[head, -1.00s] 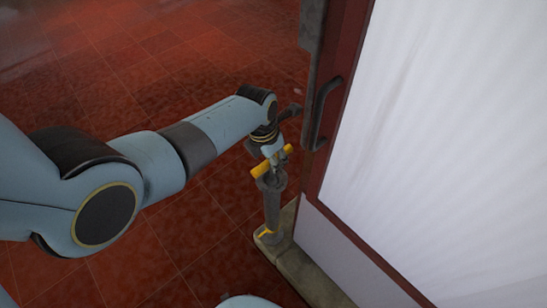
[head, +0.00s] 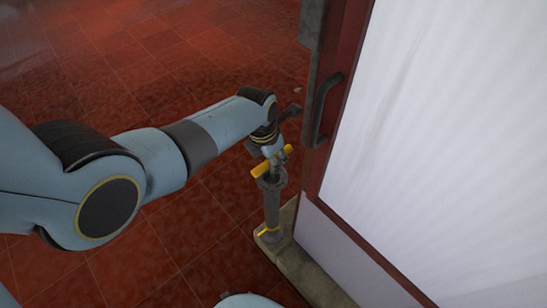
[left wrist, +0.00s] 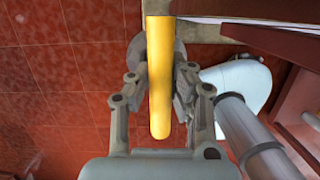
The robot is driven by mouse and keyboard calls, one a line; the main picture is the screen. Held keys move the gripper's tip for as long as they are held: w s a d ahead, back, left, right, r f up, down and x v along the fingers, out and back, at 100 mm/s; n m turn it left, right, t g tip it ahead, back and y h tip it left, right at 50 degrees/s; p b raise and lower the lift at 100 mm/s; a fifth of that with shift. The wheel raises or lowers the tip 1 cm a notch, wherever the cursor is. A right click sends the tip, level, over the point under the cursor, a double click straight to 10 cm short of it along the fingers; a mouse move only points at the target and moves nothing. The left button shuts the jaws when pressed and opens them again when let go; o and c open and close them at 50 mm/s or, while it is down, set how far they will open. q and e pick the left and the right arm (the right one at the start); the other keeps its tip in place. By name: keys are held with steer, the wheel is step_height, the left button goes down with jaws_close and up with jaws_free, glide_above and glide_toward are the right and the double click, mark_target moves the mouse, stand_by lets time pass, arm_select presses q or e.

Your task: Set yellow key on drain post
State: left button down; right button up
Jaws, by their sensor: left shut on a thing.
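The yellow key (head: 262,171) shows as a yellow bar at the top of the drain post (head: 272,207). The drain post is grey and upright, with a yellow mark near its foot. My left gripper (head: 276,158) is shut on the yellow key, right above the post. In the left wrist view the yellow key (left wrist: 159,75) lies between the two fingers (left wrist: 158,92), with the round grey post top (left wrist: 178,58) behind it. I cannot tell whether the key touches the post. My right gripper is in neither view.
A red-framed door with a white panel (head: 450,120) and a dark handle (head: 322,112) stands close to the right of the post. A stone ledge (head: 305,268) runs along its foot. Red tiled floor (head: 110,70) lies open to the left.

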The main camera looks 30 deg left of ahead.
arm_select(q)
steer(key=c, duration=0.7)
jaws_free()
steer(key=shift+r, duration=0.1)
step_height(320, 180, up, 8)
steer(key=p, duration=0.9)
steer(key=shift+r, duration=0.2)
